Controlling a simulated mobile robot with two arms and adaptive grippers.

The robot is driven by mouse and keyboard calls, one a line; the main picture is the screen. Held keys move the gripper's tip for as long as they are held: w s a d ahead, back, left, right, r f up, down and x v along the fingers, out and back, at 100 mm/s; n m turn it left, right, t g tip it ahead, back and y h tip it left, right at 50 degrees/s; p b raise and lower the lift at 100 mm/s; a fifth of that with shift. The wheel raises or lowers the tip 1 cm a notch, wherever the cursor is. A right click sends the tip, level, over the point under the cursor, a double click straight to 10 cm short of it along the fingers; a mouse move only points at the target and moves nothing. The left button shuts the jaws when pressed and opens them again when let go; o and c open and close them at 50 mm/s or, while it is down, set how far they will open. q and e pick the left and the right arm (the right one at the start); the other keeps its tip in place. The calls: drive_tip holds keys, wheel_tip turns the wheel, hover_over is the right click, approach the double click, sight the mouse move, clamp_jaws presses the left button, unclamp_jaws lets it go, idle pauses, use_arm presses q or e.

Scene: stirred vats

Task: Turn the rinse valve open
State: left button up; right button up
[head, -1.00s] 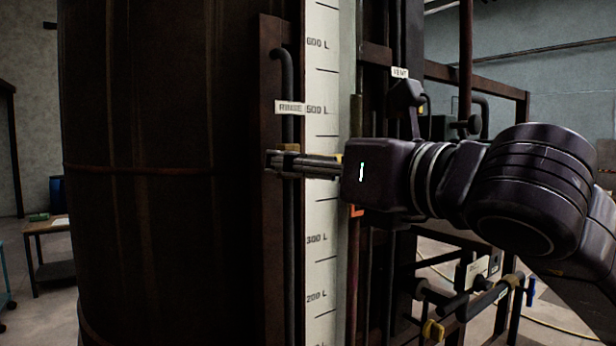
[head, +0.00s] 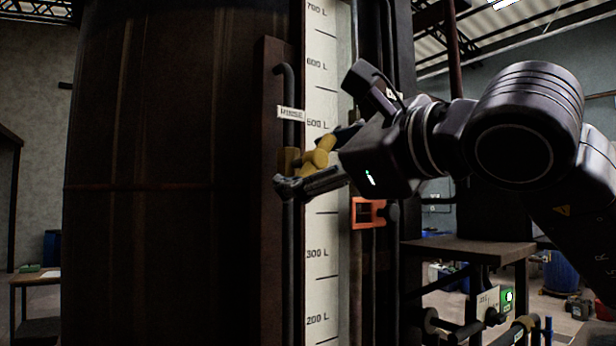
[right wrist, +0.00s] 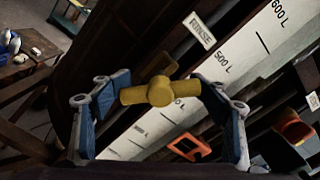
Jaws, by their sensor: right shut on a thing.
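The rinse valve is a yellow T-shaped handle (head: 318,155) on a dark vertical pipe, just below the white RINSE label (head: 291,113). In the head view the handle slants up to the right. My right gripper (head: 313,160) comes in from the right and is shut on it, one finger below the handle and the other mostly hidden behind the wrist. In the right wrist view the yellow handle (right wrist: 160,92) lies crosswise between the blue-padded fingers (right wrist: 159,97), its ends at the pads. My left gripper is not in view.
A big dark vat (head: 165,180) fills the left. A white litre scale (head: 323,230) runs beside the pipe. An orange bracket (head: 368,212) sits just below my gripper. More pipes and a valve with a green tag (head: 508,297) are at lower right.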

drive_tip(key=n+b, duration=0.1)
drive_tip(key=n, duration=0.3)
drive_tip(key=shift+n, duration=1.7)
drive_tip(key=o, duration=0.7)
drive_tip(key=shift+c, duration=0.2)
drive_tip(key=o, duration=0.6)
drive_tip(key=shift+s+d, duration=0.1)
drive_tip(key=shift+s, duration=0.05)
drive_tip(key=v, duration=1.2)
